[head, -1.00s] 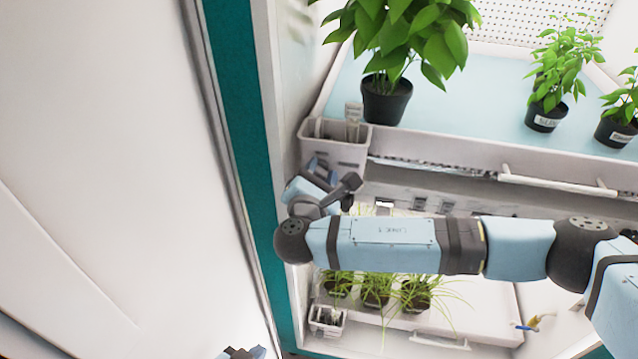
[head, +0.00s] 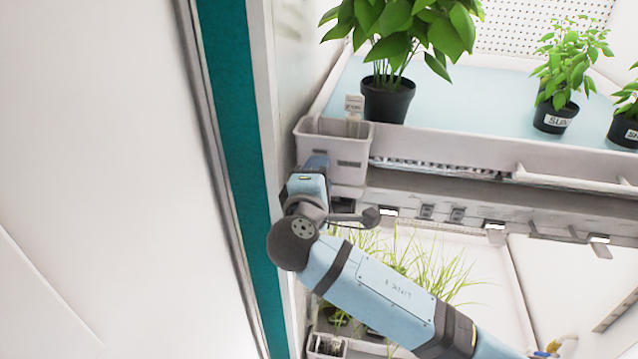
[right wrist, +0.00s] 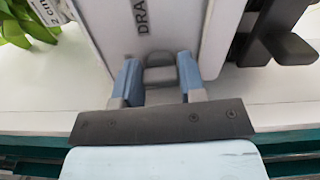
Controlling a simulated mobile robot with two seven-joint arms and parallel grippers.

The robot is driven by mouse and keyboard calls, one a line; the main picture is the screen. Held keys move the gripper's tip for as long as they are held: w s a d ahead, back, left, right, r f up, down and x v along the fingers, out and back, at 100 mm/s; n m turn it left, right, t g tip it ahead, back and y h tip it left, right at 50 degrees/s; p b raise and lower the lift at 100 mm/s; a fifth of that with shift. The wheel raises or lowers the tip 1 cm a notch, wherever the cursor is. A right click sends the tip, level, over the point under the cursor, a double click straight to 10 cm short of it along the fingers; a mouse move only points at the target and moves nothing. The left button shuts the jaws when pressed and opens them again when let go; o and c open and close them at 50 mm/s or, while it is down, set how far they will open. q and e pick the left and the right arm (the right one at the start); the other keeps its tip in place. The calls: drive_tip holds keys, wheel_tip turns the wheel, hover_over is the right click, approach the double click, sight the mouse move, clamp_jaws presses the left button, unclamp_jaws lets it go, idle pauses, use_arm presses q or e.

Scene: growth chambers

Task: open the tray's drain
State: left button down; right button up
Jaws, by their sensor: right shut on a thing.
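The upper tray (head: 450,149) is shallow and pale, with potted plants standing in it. A grey box (head: 345,160) is fixed at its front left corner. My right gripper (head: 316,164) is against the front of this box. In the right wrist view my right gripper (right wrist: 159,78) has its blue fingers shut on a small grey tab (right wrist: 160,58). The tab sits on a pale face, just under dark lettering reading "DRA". The rest of the word is cut off. My left gripper is not in view.
A teal post (head: 229,170) and a white panel (head: 90,180) stand close on the left. A lower shelf with grassy plants (head: 430,270) lies under my right arm. A potted plant (head: 388,100) stands behind the box.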

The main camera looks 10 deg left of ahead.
drive_tip(key=shift+f+m+b, duration=0.15)
drive_tip(key=shift+m+b, duration=0.2)
drive_tip(key=shift+m, duration=0.15)
drive_tip(key=o, duration=0.9)
drive_tip(key=shift+s, duration=0.1)
drive_tip(key=s+b, duration=0.1)
drive_tip(key=s, duration=1.2)
drive_tip(key=shift+s, duration=0.35)
